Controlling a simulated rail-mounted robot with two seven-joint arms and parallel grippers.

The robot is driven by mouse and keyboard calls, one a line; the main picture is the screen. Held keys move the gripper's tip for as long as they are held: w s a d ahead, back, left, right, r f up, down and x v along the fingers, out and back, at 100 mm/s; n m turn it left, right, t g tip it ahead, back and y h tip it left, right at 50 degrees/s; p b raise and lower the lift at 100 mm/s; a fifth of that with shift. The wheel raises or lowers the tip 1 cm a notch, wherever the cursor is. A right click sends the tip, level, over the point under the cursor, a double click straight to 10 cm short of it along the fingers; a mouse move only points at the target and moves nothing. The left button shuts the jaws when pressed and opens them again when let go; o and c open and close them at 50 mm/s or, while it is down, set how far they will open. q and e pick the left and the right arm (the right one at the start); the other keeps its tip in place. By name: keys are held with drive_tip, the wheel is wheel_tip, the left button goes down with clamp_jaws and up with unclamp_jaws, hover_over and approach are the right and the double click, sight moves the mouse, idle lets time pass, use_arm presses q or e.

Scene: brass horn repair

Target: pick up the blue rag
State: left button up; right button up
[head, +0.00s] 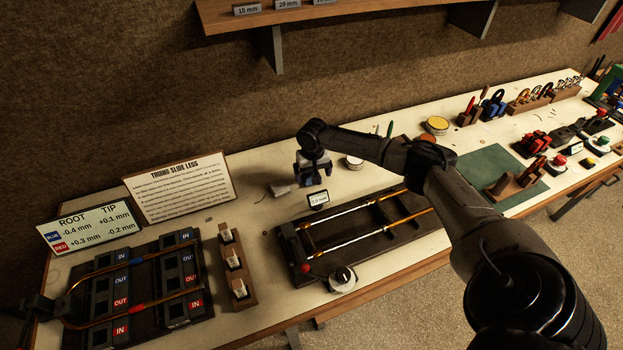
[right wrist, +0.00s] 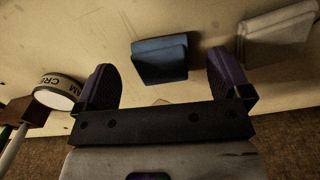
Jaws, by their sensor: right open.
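The blue rag (right wrist: 160,60) is a folded block on the pale bench top in the right wrist view. My right gripper (right wrist: 162,78) is open, with one purple-padded finger on each side of the rag and a gap at both sides. The rag's far end reaches a little beyond the fingertips. In the head view my right gripper (head: 312,172) is low over the back of the bench, pointing down, and it mostly hides the rag. My left gripper cannot be made out in the head view.
A whitish folded cloth (right wrist: 282,30) lies beside the blue rag; it also shows in the head view (head: 281,189). A round tin labelled cream (right wrist: 58,92) stands on the other side. A dark slide fixture (head: 350,238) lies in front of the gripper, with a small display behind it.

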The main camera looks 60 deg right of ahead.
drive_tip(key=shift+f, duration=1.05)
drive_tip(key=shift+c, duration=0.2)
drive_tip(key=c, duration=1)
drive_tip(key=shift+o, duration=0.2)
drive_tip(key=shift+r, duration=0.15)
wheel_tip(320, 180, up, 4)
drive_tip(key=shift+f+p, duration=0.2)
drive_tip(key=shift+p, duration=0.1)
drive_tip(key=s+d+r+p, duration=0.1)
drive_tip(key=s+d+r, duration=0.1)
drive_tip(key=s+r, duration=0.5)
drive_tip(key=s, duration=0.4)
drive_tip(key=shift+s+d+p, duration=0.2)
drive_tip(key=shift+p, duration=0.1)
drive_tip(key=shift+r, duration=0.1)
